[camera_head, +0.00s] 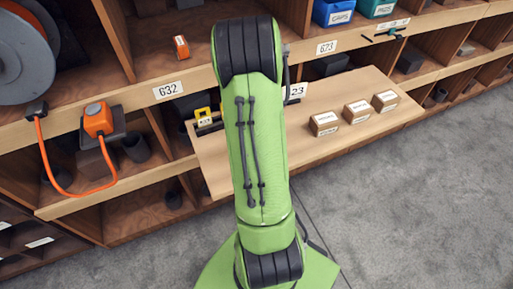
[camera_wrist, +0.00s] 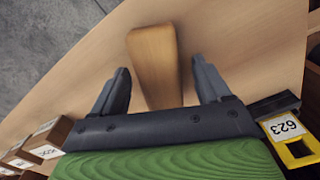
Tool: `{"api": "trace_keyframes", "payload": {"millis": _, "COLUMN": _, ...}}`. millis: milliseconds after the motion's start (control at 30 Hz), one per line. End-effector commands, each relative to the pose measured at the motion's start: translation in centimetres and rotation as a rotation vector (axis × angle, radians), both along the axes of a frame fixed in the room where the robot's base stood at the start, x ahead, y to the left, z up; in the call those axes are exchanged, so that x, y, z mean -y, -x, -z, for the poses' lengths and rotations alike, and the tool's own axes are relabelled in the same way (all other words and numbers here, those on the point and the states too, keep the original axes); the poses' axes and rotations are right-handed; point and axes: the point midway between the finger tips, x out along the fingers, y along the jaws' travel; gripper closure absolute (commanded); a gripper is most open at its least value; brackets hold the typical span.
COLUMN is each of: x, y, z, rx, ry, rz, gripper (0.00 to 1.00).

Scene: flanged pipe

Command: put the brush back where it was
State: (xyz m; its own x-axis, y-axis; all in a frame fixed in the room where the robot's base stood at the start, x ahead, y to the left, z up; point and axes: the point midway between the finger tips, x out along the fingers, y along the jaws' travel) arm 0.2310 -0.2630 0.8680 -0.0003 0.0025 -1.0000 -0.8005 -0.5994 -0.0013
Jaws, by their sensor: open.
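In the wrist view, a tapered plain wooden piece (camera_wrist: 152,55), which looks like the brush or its handle, lies on a light wooden board (camera_wrist: 235,30). No bristles show. My gripper (camera_wrist: 160,78) is open, with one dark finger on each side of the piece and a gap on both sides. The near end of the piece is hidden by the gripper body. In the head view my green arm hides the gripper and the brush; the board (camera_head: 300,135) sticks out from the shelving there.
Three small brown boxes (camera_head: 357,111) stand on the board's right part. A yellow-framed item (camera_head: 203,116) is by its left back edge, and shows in the wrist view with a 623 label (camera_wrist: 284,127). An orange cable (camera_head: 62,188) hangs at left. Grey floor is clear at right.

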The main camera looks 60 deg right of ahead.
Motion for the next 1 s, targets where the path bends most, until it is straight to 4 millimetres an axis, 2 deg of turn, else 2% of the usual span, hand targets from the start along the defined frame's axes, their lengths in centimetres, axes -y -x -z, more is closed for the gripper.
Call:
{"api": "trace_keyframes", "payload": {"millis": 33, "x": 0.1, "y": -0.1, "z": -1.5, "rx": 0.006, "ry": 0.006, "rz": 0.000, "gripper": 0.24}}
{"api": "trace_keyframes", "payload": {"millis": 200, "x": 0.2, "y": -0.1, "z": -6.4, "rx": 0.007, "ry": 0.007, "rz": 0.000, "gripper": 0.24}}
{"api": "trace_keyframes", "payload": {"millis": 400, "x": 0.1, "y": -0.1, "z": -10.6, "rx": 0.004, "ry": 0.005, "rz": 0.000, "gripper": 0.24}}
{"api": "trace_keyframes", "payload": {"millis": 500, "x": 0.1, "y": 0.0, "z": -11.5, "rx": 0.002, "ry": 0.003, "rz": 0.000, "gripper": 0.24}}
{"api": "trace_keyframes", "payload": {"millis": 667, "x": 0.0, "y": 0.0, "z": -11.7, "rx": 0.002, "ry": 0.002, "rz": 0.000, "gripper": 0.24}}
{"api": "trace_keyframes", "payload": {"millis": 733, "x": -0.6, "y": -0.4, "z": -12.2, "rx": 0.012, "ry": 0.007, "rz": -0.019, "gripper": 0.24}}
{"api": "trace_keyframes", "payload": {"millis": 767, "x": -1.2, "y": -0.7, "z": -12.8, "rx": 0.024, "ry": 0.013, "rz": -0.038, "gripper": 0.24}}
{"api": "trace_keyframes", "payload": {"millis": 867, "x": -5.3, "y": -2.4, "z": -16.1, "rx": 0.088, "ry": 0.044, "rz": -0.163, "gripper": 0.24}}
{"api": "trace_keyframes", "payload": {"millis": 933, "x": -9.6, "y": -3.0, "z": -18.8, "rx": 0.149, "ry": 0.073, "rz": -0.287, "gripper": 0.24}}
{"api": "trace_keyframes", "payload": {"millis": 1000, "x": -14.0, "y": -2.7, "z": -21.2, "rx": 0.211, "ry": 0.101, "rz": -0.418, "gripper": 0.24}}
